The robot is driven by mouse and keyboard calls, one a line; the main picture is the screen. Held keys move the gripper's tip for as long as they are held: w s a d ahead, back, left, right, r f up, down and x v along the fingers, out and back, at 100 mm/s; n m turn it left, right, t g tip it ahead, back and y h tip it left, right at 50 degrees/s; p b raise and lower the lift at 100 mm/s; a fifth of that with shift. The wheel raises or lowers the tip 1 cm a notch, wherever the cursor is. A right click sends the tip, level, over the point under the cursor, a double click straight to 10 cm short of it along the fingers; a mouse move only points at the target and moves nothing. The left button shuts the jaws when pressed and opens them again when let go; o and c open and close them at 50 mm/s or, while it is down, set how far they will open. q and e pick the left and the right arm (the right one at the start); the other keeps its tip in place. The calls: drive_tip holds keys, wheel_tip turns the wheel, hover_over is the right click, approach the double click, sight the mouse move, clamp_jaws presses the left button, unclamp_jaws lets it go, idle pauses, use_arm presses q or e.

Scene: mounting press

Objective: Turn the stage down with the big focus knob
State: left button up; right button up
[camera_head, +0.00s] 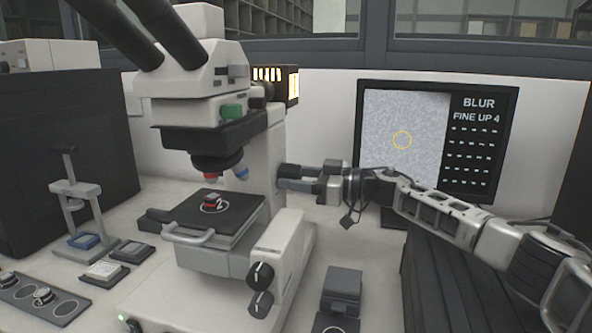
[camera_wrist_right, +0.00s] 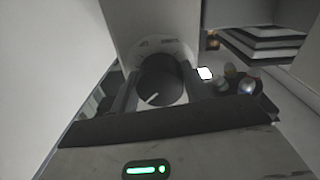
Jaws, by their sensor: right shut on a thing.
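The microscope (camera_head: 262,150) stands at the centre of the head view. Its dark stage (camera_head: 180,212) carries a small round sample (camera_head: 212,203) beneath the objectives. My right gripper (camera_head: 284,178) reaches in from the right to the side of the microscope's column. In the right wrist view, its fingers (camera_wrist_right: 159,88) are shut on a round black knob (camera_wrist_right: 160,78) with a white pointer line, set before a marked scale. That knob is hidden in the head view. Two other black knobs (camera_head: 261,275) show on the microscope's near base. My left gripper is not in view.
The monitor (camera_head: 435,140) behind my right arm reads "BLUR" and "FINE UP 4", with a grainy grey picture. A small press (camera_head: 78,195) and sample trays (camera_head: 105,271) stand at the left. A dark grey block (camera_head: 343,283) stands at the front right.

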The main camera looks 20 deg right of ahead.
drive_tip(key=shift+n+p, duration=0.65)
drive_tip(key=shift+n, duration=1.35)
drive_tip(key=o, duration=1)
drive_tip(key=shift+d, duration=0.1)
drive_tip(key=b+v, duration=0.1)
drive_tip(key=v, duration=1.4)
drive_tip(key=shift+s+d+b, duration=0.25)
drive_tip(key=shift+s+b, duration=0.05)
drive_tip(key=shift+b, duration=0.05)
drive_tip(key=shift+f, duration=0.1)
